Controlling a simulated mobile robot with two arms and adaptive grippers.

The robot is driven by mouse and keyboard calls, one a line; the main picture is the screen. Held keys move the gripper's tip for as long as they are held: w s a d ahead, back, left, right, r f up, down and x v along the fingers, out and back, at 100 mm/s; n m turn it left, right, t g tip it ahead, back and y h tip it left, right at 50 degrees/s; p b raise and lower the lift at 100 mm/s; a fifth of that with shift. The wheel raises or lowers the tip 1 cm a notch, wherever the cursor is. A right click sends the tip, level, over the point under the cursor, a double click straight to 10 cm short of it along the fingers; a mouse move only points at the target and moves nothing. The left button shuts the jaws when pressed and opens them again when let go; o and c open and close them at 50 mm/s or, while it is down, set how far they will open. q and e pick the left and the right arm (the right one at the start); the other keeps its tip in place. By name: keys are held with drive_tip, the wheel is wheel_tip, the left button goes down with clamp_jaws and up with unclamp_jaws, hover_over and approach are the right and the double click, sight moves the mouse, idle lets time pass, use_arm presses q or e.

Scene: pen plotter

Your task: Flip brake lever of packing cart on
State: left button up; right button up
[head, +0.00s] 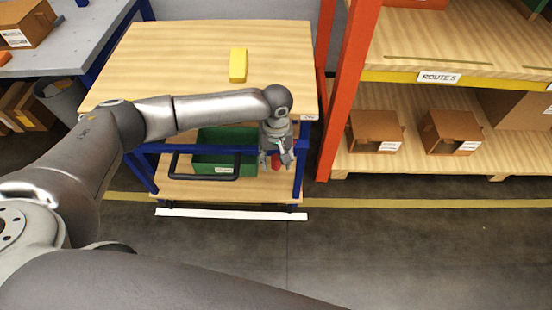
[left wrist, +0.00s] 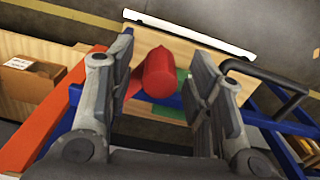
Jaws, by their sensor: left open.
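The packing cart (head: 180,60) has a wooden top, a blue frame and a wooden lower shelf. A red lever (head: 276,162) shows at the cart's front right, below the top; it appears to be the brake lever. My left gripper (head: 275,157) points down over it and partly hides it. In the left wrist view the red lever (left wrist: 159,74) lies between the two open fingers of my left gripper (left wrist: 163,75), with gaps on both sides. I cannot tell whether a finger touches it. My right gripper is not in view.
A black handle (head: 203,178) sticks out at the cart's front, left of my gripper. A green bin (head: 225,136) is on the lower shelf. A yellow object (head: 238,65) lies on the top. An orange-framed rack (head: 350,85) stands close at the right. The front floor is clear.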

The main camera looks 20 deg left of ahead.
use_arm(q)
drive_tip(key=shift+f, duration=0.25)
clamp_jaws()
idle(0.3)
